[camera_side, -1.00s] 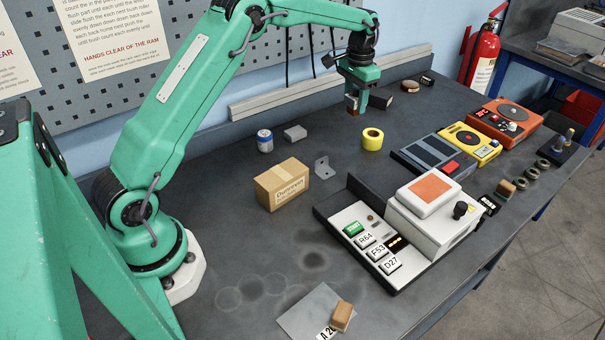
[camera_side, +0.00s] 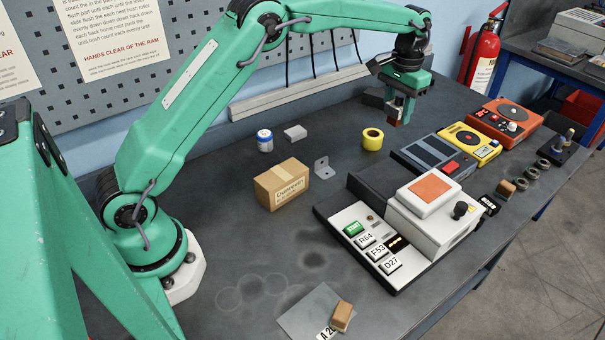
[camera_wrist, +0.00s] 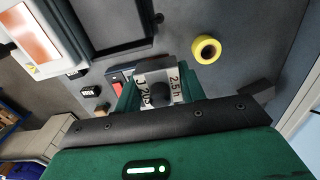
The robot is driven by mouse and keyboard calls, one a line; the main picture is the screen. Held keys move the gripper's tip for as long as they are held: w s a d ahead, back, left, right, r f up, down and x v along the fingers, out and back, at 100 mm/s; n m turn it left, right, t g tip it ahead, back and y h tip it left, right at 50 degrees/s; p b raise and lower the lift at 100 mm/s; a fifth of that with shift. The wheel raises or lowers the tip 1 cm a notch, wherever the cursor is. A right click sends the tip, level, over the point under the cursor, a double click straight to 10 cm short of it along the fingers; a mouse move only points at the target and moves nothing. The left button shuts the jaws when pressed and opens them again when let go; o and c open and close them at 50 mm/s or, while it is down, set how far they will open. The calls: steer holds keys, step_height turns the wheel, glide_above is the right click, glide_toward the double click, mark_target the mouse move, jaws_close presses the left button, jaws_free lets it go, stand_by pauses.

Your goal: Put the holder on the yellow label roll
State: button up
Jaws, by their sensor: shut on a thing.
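The yellow label roll (camera_side: 372,145) lies on the bench behind the grey angle bracket. It also shows in the wrist view (camera_wrist: 196,52), with its open hole facing up and nothing on it. My gripper (camera_side: 398,110) is above the bench, to the upper right of the roll in the side view. It is shut on the holder (camera_side: 394,121), a small brownish piece low between the fingers. In the wrist view the holder (camera_wrist: 170,80) shows a pale face with black markings and a dark round knob, between the green fingers (camera_wrist: 158,92). The holder is clear of the roll.
A grey unit (camera_side: 428,160), a yellow unit (camera_side: 483,150) and an orange-red unit (camera_side: 490,118) stand at the right. A white press (camera_side: 425,225) stands in front. A cardboard box (camera_side: 283,185), a can (camera_side: 265,140) and a bracket (camera_side: 323,168) stand left of the roll.

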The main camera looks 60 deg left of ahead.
steer(key=w+a+f, duration=0.1)
steer(key=a+f, duration=0.1)
steer(key=a, duration=0.1)
steer(key=w+a+f, duration=0.2)
steer(key=a, duration=0.1)
steer(key=w+a+f, duration=0.1)
steer(key=a+f, duration=0.1)
steer(key=a, duration=0.2)
steer(key=shift+w+f, duration=0.25)
steer(key=shift+w, duration=0.1)
steer(key=shift+f, duration=2)
steer(key=shift+f, duration=0.15)
steer(key=o, duration=1.3)
steer(key=shift+f, duration=0.1)
steer(key=shift+r, duration=6.2)
